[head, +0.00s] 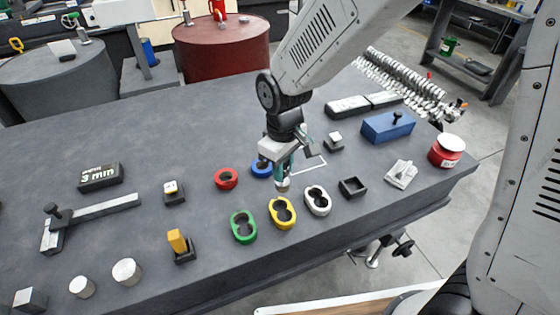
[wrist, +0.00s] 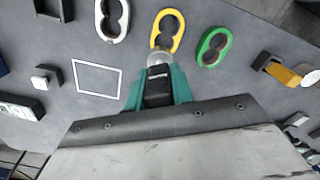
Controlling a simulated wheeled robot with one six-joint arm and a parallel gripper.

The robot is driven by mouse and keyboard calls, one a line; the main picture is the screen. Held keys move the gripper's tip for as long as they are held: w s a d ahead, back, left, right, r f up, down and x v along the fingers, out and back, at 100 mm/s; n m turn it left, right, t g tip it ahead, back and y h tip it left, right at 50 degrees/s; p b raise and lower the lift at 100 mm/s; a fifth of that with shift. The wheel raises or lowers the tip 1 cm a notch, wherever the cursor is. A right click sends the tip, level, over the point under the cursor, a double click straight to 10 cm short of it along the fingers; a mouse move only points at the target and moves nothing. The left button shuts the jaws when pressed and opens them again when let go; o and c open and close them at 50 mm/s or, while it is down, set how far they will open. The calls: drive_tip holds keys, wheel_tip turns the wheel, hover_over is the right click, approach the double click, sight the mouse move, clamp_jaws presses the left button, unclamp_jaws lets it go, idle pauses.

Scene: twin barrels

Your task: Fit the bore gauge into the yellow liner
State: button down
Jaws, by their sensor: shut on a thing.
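My gripper (head: 282,170) is shut on the bore gauge (head: 283,185), whose metal end points down below the teal fingers. In the wrist view the gauge's round silver end (wrist: 159,60) shows beyond the fingertips (wrist: 158,78); the fingers hide its rest. The yellow liner (head: 284,227) is an oval ring with a double-lobed, figure-eight opening, lying on the dark bench. It also shows in the wrist view (wrist: 181,30), just beyond the gauge. The gauge appears above and slightly behind the liner's far end. I cannot tell the exact gap, but both lobes look empty.
A green liner (head: 235,236) and a white liner (head: 327,208) flank the yellow one closely. A red ring (head: 226,187) and a blue ring (head: 257,174) lie behind. A black square frame (head: 353,195) stands to the right, and an orange block (head: 177,241) to the left.

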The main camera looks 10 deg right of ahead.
sight(280, 185)
drive_tip(key=shift+s+a, duration=0.15)
drive_tip(key=shift+a, duration=0.25)
drive_tip(key=shift+f, duration=2.95)
drive_tip(key=shift+s+f, duration=0.1)
drive_tip(key=shift+f, duration=1.85)
drive_tip(key=c, duration=1.1)
unclamp_jaws()
drive_tip(key=shift+r, duration=0.1)
wheel_tip(280, 185, up, 8)
drive_tip(key=shift+f, duration=0.2)
